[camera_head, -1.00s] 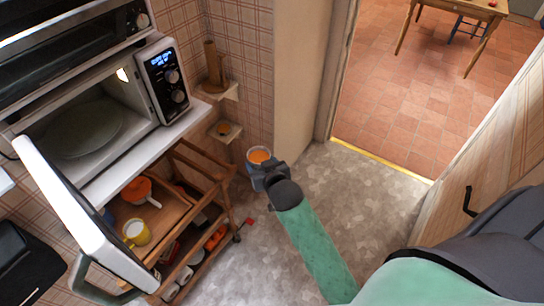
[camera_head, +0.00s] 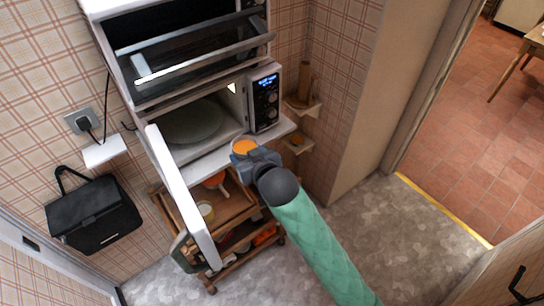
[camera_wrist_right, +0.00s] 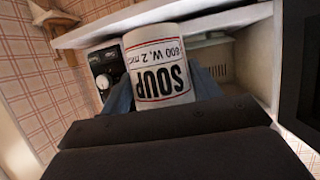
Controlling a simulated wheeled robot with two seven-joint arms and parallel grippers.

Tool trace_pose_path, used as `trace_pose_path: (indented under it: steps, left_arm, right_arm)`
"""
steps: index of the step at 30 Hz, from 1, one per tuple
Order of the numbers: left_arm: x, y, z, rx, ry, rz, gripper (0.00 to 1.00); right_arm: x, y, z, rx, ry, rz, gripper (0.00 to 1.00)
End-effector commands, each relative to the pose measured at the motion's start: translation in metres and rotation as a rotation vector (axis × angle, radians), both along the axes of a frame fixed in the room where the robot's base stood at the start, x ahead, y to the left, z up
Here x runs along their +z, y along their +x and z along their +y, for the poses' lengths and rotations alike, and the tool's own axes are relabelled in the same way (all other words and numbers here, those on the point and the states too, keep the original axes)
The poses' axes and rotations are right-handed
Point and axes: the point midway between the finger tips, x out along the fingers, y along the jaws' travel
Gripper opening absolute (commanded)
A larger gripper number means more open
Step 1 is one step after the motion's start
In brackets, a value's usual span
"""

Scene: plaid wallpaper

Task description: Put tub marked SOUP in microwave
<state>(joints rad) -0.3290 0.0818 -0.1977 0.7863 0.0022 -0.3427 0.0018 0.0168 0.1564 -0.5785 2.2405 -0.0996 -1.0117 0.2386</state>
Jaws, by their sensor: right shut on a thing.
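The tub marked SOUP (camera_head: 244,146), white with orange contents, is held upright in my right gripper (camera_head: 256,162), which is shut on it. In the right wrist view the tub (camera_wrist_right: 158,66) shows its SOUP label upside down between the fingers. The microwave (camera_head: 264,98) is behind and left of the tub, with its door (camera_head: 182,195) swung open toward me. Its lit cavity holds a round plate (camera_head: 192,122). The tub is in front of the microwave's right part, outside the cavity. My left gripper is not in view.
Small wall shelves (camera_head: 303,108) are to the right. A black bag (camera_head: 92,215) hangs at left.

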Motion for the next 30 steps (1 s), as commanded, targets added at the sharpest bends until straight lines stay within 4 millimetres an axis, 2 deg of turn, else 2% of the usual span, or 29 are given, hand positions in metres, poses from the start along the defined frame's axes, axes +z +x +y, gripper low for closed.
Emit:
trace_pose_path:
  steps: [1,3,9,17,30]
  left_arm:
    - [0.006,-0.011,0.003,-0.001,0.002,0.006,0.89]
    - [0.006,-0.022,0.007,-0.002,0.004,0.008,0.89]
    - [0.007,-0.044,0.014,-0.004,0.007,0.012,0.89]
    - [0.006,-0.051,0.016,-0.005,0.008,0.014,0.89]
    - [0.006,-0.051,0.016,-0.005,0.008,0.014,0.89]
  right_arm:
    - [0.017,-0.003,0.011,0.023,-0.001,-0.004,0.33]
    - [0.027,-0.007,0.023,0.049,0.0,-0.003,0.33]
    - [0.043,-0.017,0.046,0.1,0.0,-0.001,0.33]
    - [0.046,-0.016,0.055,0.113,0.001,0.0,0.33]
    - [0.044,0.011,0.073,0.113,0.002,-0.001,0.33]
